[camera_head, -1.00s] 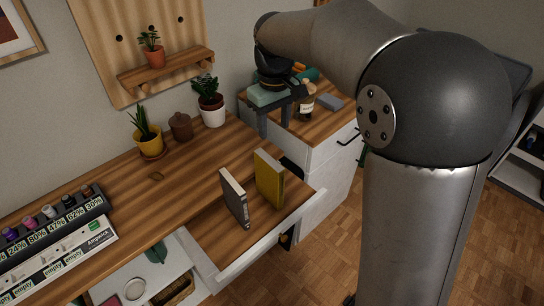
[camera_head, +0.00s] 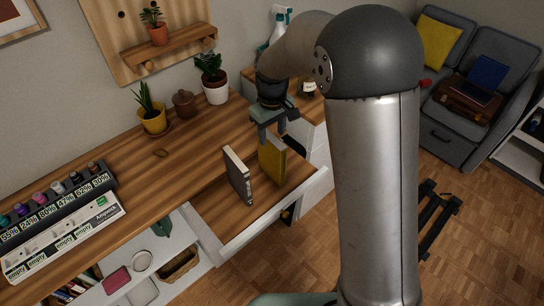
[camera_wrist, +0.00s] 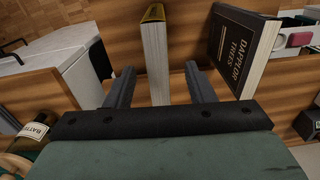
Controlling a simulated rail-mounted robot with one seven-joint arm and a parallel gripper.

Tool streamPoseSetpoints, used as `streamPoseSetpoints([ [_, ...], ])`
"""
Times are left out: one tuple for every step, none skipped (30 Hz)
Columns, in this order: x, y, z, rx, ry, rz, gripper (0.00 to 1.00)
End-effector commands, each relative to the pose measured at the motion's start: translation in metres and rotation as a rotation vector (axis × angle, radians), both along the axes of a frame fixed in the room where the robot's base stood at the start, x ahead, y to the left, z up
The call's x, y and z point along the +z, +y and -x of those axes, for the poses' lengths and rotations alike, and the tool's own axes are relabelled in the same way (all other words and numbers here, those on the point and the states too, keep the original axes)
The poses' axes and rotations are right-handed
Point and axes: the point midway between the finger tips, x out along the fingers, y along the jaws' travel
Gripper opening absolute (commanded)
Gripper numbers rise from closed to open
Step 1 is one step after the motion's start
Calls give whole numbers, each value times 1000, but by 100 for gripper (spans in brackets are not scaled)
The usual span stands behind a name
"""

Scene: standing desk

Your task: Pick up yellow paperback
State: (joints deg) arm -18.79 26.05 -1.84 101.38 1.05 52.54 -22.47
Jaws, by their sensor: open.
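The yellow paperback (camera_head: 272,162) stands upright in the open drawer, on the right of a dark book (camera_head: 237,174). My gripper (camera_head: 267,133) is open, just above the top of the paperback. In the wrist view, the fingers of my gripper (camera_wrist: 159,68) are spread on either side of the yellow paperback (camera_wrist: 154,52), with its pale page edge between them and gaps on both sides. The dark book (camera_wrist: 240,45) stands to the right, apart from the right finger. Whether the fingertips reach below the paperback's top edge is hard to tell.
The open drawer (camera_head: 270,217) has a pale front panel. A yellow plant pot (camera_head: 153,121), a brown jar (camera_head: 184,103) and a white plant pot (camera_head: 215,89) stand along the desk's back. A labelled bottle (camera_wrist: 32,132) shows at the wrist view's left.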

Motion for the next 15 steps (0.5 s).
streamPoseSetpoints([
  [-6, 0, -1, 0, 5, 2, 49],
  [-11, 0, -1, 0, 7, 3, 49],
  [-17, 0, -3, 0, 5, 3, 49],
  [-22, 0, -4, -1, 6, 4, 49],
  [-27, 0, -4, -1, 5, 2, 49],
  [-32, 0, -4, -1, 5, 2, 49],
  [-35, 0, -4, -1, 4, 2, 49],
  [-38, 0, -4, -1, 2, 2, 49],
  [-40, 0, -4, -1, 2, 1, 49],
  [-41, 0, -4, -1, 2, 1, 49],
  [-42, 0, -4, -1, 1, 1, 49],
  [-42, 0, -4, -1, 1, 1, 49],
  [-42, 0, -4, -1, 1, 1, 49],
  [-42, 0, -4, -1, 1, 1, 49],
  [-42, 0, -4, -1, 1, 1, 49],
])
